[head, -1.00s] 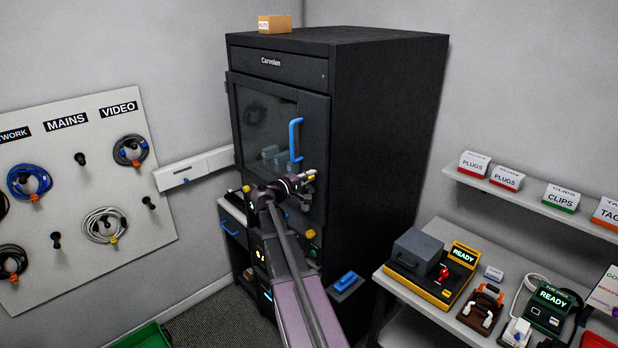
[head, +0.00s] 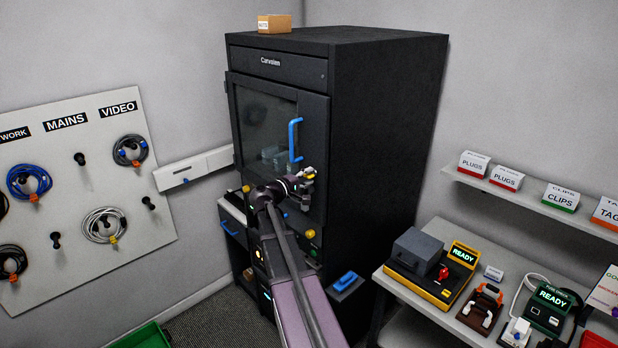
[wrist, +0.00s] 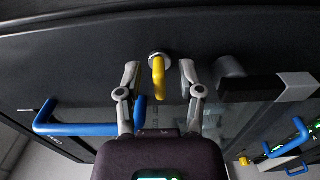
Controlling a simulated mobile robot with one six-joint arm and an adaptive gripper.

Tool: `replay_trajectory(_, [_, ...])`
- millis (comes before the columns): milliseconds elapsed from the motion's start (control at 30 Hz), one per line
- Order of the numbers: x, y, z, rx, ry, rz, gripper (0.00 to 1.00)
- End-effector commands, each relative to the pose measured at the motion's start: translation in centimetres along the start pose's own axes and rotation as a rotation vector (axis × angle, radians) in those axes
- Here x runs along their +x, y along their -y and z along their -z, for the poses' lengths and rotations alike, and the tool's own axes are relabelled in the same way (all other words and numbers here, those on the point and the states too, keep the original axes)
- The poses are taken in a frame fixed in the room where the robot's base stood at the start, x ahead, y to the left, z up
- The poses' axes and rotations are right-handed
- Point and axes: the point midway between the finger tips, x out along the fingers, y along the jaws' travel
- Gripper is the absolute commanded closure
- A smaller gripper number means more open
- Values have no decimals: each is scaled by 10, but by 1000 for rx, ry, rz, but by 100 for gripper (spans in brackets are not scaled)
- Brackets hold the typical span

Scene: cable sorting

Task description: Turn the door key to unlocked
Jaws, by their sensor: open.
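The yellow door key (wrist: 158,78) sits in a round silver lock (wrist: 158,57) on the dark cabinet door (head: 313,130). In the wrist view my gripper (wrist: 158,72) is open, with one finger on each side of the key and a visible gap to both. In the head view my gripper (head: 307,178) is at the door, just below the blue door handle (head: 295,140), and the key is hard to make out there. The blue handle also shows at the left in the wrist view (wrist: 85,129).
A dark block with a light grey end (wrist: 262,88) projects from the door right of the fingers. A cable board (head: 80,190) hangs at the left. A bench with tools (head: 440,300) stands at the right.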

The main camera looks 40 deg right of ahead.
Motion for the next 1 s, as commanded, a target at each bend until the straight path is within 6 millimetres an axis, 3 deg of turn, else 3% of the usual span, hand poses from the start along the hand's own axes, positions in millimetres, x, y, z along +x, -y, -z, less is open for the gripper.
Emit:
replay_trajectory(267, [-29,0,-1,0,-2,0,51])
replay_trajectory(700, [-95,0,-1,0,-2,0,51])
replay_trajectory(1000, [-114,0,-1,1,0,0,51])
